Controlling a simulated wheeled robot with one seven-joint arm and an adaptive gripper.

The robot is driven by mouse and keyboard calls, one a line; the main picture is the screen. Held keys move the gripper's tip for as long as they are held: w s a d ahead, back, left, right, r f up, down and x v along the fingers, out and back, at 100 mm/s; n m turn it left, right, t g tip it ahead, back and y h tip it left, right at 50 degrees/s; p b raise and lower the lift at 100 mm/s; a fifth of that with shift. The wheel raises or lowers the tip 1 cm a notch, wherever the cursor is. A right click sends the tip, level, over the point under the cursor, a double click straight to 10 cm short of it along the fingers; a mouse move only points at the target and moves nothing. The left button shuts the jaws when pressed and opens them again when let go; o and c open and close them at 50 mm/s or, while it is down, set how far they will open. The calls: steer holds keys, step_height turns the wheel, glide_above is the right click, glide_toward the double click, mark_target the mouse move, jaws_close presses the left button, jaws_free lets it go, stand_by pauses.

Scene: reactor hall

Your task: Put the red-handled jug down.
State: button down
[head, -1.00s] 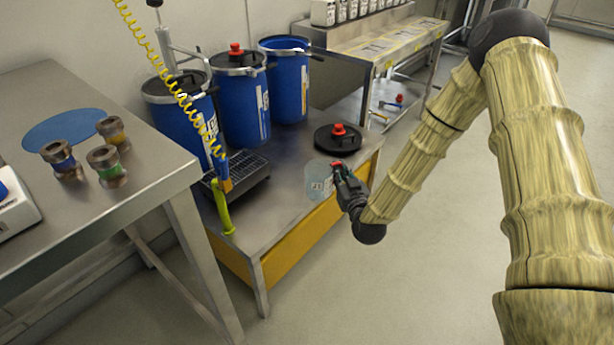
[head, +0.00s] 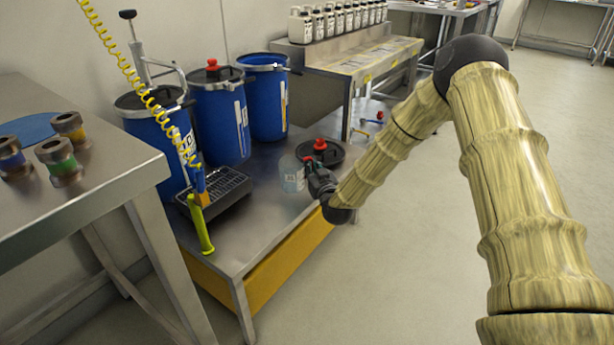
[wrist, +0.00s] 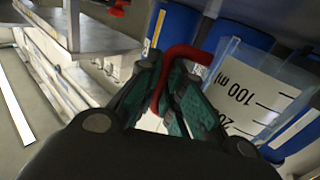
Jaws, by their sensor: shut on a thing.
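The red-handled jug is a clear, see-through vessel with a graduated scale; in the wrist view its body (wrist: 255,95) fills the right side and its red handle (wrist: 185,55) runs between my fingers. In the head view the jug (head: 293,178) shows faintly at the left of my gripper (head: 312,172), over the low steel-topped platform (head: 240,235). My gripper is shut on the handle, which also shows in the wrist view between the dark green fingers (wrist: 172,98). I cannot tell whether the jug's base touches the platform.
A black lid with a red knob (head: 321,148) lies just behind the gripper. Blue drums (head: 219,120) stand at the back. A black grated tray (head: 225,192) and a yellow-green tool (head: 201,225) are to the left. The platform's front part is bare.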

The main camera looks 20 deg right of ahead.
steer(key=w, duration=0.3)
steer(key=shift+w+a+f+b, duration=0.1)
steer(key=shift+w+f+b, duration=0.1)
steer(key=shift+b, duration=0.2)
step_height(320, 180, down, 4)
steer(key=shift+r+b, duration=0.25)
steer(key=shift+b, duration=0.75)
steer(key=shift+r, duration=0.1)
steer(key=c, duration=1.6)
jaws_free()
steer(key=shift+o, duration=0.2)
